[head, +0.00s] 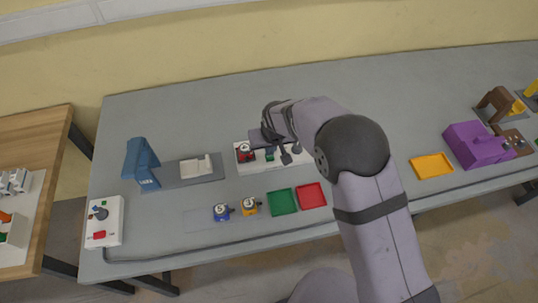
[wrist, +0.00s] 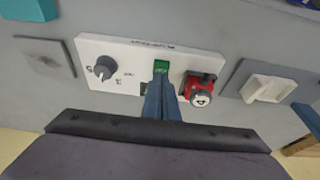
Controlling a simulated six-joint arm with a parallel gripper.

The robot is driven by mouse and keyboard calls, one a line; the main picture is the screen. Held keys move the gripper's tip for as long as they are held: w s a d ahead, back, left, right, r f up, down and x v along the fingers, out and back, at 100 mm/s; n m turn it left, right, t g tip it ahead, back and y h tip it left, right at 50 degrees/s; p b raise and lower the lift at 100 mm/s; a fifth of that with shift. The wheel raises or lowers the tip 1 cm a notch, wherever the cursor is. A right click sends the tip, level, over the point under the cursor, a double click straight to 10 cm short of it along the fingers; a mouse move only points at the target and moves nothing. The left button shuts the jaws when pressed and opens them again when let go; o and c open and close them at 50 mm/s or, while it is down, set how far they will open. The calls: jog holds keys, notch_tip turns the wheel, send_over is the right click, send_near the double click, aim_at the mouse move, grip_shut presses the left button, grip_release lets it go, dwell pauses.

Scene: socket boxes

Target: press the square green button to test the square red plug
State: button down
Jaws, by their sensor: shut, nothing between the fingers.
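A white socket box (head: 243,168) lies in the middle of the grey table; it also shows in the wrist view (wrist: 110,48). The square red plug (wrist: 200,86) sits on the box, and shows in the head view (head: 244,153). The square green button (wrist: 161,66) is beside the plug, with a dark dial (wrist: 104,68) on its other side. My gripper (wrist: 160,82) is shut and empty, its fingertips at the near edge of the green button. They partly cover the area below it. I cannot tell whether they touch the button.
A grey panel with a white switch (head: 196,167) lies left. A yellow tray (head: 432,165) and purple box (head: 480,145) are right.

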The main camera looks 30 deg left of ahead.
aim_at(270, 157)
jog(key=shift+f+b, duration=0.5)
jog(key=shift+f, duration=0.2)
jog(key=shift+r, duration=0.15)
dwell(0.5)
jog(key=shift+r+p, duration=1.35)
jog(key=shift+r, duration=0.7)
